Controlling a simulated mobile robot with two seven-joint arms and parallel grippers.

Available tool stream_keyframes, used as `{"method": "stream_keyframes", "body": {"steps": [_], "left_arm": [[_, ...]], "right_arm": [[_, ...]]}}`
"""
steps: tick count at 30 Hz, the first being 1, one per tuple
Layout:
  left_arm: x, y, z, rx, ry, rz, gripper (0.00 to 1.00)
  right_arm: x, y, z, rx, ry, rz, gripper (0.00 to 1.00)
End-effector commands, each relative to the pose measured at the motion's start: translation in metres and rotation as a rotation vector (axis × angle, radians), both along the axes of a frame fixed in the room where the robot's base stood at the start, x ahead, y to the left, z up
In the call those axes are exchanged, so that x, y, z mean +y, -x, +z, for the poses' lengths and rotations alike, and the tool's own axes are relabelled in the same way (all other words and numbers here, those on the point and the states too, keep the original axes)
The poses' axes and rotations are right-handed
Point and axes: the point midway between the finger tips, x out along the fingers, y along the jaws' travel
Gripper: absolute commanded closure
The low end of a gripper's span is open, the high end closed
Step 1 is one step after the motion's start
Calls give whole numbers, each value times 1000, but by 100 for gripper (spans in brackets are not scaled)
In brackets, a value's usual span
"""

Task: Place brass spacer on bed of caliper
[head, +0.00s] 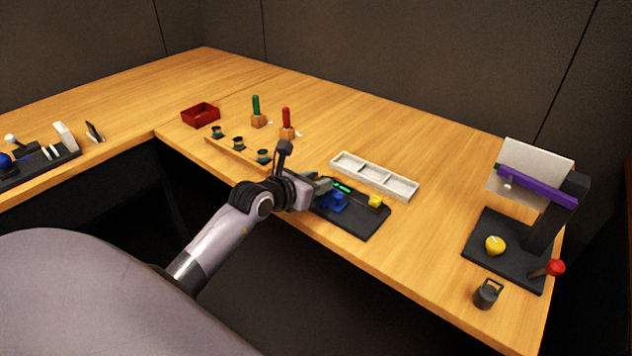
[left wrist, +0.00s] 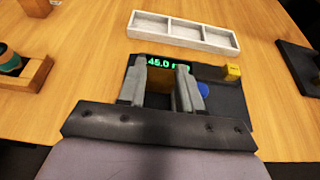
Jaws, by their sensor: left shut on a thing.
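My left gripper (head: 322,185) reaches in over the left part of the caliper, a dark flat base (head: 360,222) with a lit green display (head: 342,188). In the left wrist view my left gripper (left wrist: 160,88) is shut on the brass spacer (left wrist: 159,84), a brown-gold block between its fingers. The display (left wrist: 167,63) reads 45.0 just beyond the fingers. A blue part (head: 332,203) and a yellow block (head: 375,200) are on the caliper. I cannot tell whether the spacer touches the bed; the gripper hides it in the head view. My right gripper is not in view.
A white three-compartment tray (head: 376,177) lies just behind the caliper. A wooden rack (head: 240,152) with dark green-banded pieces is to its left, near red and green-handled tools. A dark stand (head: 505,250) with a purple bar is at right. Table behind the tray is clear.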

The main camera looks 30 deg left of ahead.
Motion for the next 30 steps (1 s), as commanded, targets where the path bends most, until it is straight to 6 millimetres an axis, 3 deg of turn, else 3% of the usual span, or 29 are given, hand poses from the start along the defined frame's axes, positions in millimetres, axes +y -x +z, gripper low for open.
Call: {"method": "stream_keyframes", "body": {"steps": [21,22,24,30], "left_arm": [[0,0,-14,5,0,0,100],[0,1,-14,7,-1,0,62],[0,1,-15,9,0,-1,40],[0,2,-17,15,-1,-1,40]], "right_arm": [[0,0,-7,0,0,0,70],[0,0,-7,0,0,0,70],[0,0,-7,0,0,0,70],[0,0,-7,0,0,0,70]]}}
